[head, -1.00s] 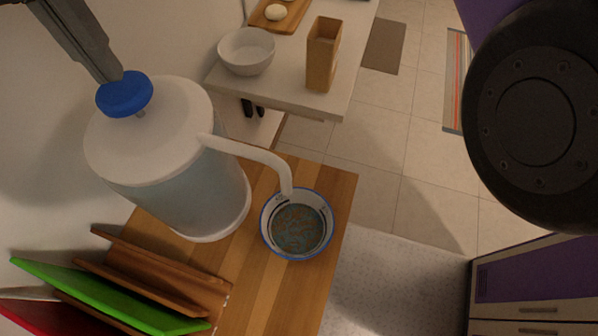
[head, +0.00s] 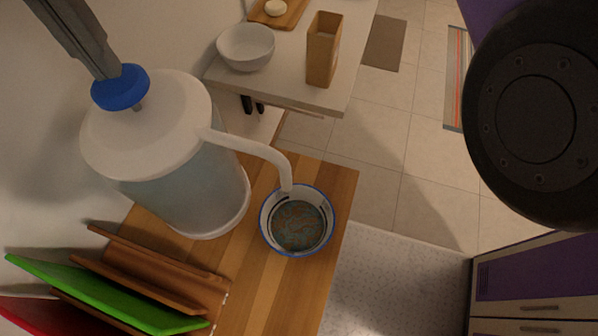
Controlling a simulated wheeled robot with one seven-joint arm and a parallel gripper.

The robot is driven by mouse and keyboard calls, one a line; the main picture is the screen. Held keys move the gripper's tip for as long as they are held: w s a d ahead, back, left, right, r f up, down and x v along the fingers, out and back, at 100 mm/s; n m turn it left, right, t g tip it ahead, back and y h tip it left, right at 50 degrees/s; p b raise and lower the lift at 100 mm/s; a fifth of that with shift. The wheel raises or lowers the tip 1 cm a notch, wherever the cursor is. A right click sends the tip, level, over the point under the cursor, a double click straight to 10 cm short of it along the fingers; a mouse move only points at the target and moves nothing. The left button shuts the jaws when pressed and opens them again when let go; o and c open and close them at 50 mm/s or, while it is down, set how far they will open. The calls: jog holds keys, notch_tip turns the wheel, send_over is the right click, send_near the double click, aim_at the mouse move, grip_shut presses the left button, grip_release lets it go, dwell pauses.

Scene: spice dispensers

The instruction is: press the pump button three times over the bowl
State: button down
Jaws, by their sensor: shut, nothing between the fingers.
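The blue pump button (head: 120,90) sits on a short stem on the white lid of a large translucent dispenser (head: 165,150). My gripper (head: 108,68) is shut and empty. It comes down from the top left with its fingertips at the top of the button, seemingly touching it. The dispenser's white spout (head: 250,148) curves right and down to the bowl. The bowl (head: 297,221), white with a blue rim, stands on the wooden board under the spout's end. Its inside shows a bluish, brown-flecked surface; I cannot tell whether this is pattern or contents.
Green, red and brown boards (head: 110,295) stand in a rack at the lower left, close to the dispenser. A white table behind holds a white bowl (head: 246,47) and a tan box (head: 324,49). Tiled floor (head: 410,130) is open to the right.

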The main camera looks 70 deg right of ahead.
jog(key=shift+f+b, duration=1.4)
jog(key=shift+f, duration=0.1)
jog(key=shift+r, duration=0.15)
jog(key=shift+r+p, duration=0.8)
jog(key=shift+r, duration=0.95)
jog(key=shift+f, duration=0.15)
